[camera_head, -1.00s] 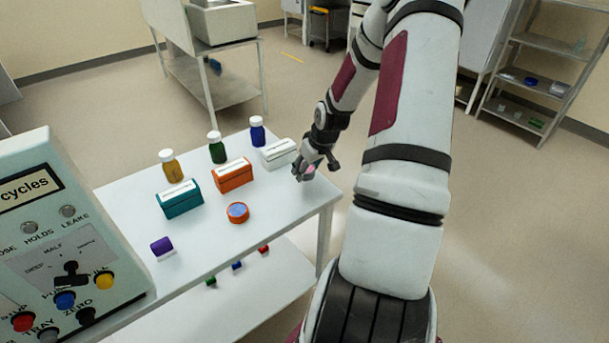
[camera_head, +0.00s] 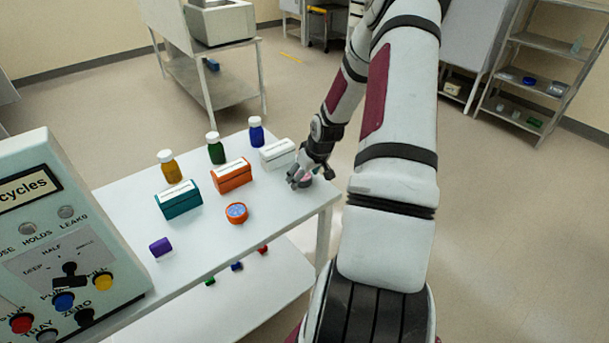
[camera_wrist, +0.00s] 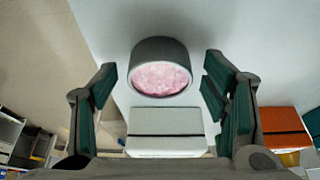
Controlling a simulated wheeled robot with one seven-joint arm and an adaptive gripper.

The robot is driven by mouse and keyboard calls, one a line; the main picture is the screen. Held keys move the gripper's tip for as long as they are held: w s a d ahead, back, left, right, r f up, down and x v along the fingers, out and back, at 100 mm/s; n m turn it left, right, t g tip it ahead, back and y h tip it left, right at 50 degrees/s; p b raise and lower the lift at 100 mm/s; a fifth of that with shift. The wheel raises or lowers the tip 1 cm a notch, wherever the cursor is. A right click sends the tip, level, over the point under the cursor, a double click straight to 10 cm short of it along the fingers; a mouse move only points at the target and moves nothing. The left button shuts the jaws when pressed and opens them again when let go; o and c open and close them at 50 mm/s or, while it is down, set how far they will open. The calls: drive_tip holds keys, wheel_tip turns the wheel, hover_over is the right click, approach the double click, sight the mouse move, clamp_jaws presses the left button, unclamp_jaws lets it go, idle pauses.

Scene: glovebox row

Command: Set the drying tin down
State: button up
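A round grey tin with pink grainy contents (camera_wrist: 160,78) stands upright on the white table (camera_head: 275,212), near its right edge. In the head view only a bit of the tin (camera_head: 306,182) shows past my fingers. My gripper (camera_wrist: 158,84) is open, with its green-padded fingers to either side of the tin. In the wrist view a gap shows between the tin and each finger. In the head view my gripper (camera_head: 302,178) is low at the table's right end.
A white box (camera_head: 278,153) stands close behind the tin. An orange box (camera_head: 232,175), a teal box (camera_head: 178,200), three capped bottles, an orange tin with blue contents (camera_head: 236,213) and a purple block (camera_head: 161,247) are on the table. A control panel (camera_head: 60,235) stands at left.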

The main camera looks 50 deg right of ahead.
drive_tip(key=shift+r, duration=0.1)
drive_tip(key=p+v, duration=0.2)
drive_tip(key=v, duration=1)
drive_tip(key=a+r+n+h, duration=0.2)
drive_tip(key=a+r, duration=1.7)
drive_tip(key=a, duration=0.2)
drive_tip(key=s+a+r+y, duration=0.1)
drive_tip(key=s+a+r, duration=0.3)
drive_tip(key=s+a, duration=0.3)
drive_tip(key=s+a+r+t+y, duration=0.1)
drive_tip(key=s+a+r+y, duration=0.1)
drive_tip(key=s+a, duration=0.4)
drive_tip(key=shift+s+a+r+n, duration=0.4)
drive_tip(key=shift+a+r, duration=0.5)
drive_tip(key=shift+a, duration=0.2)
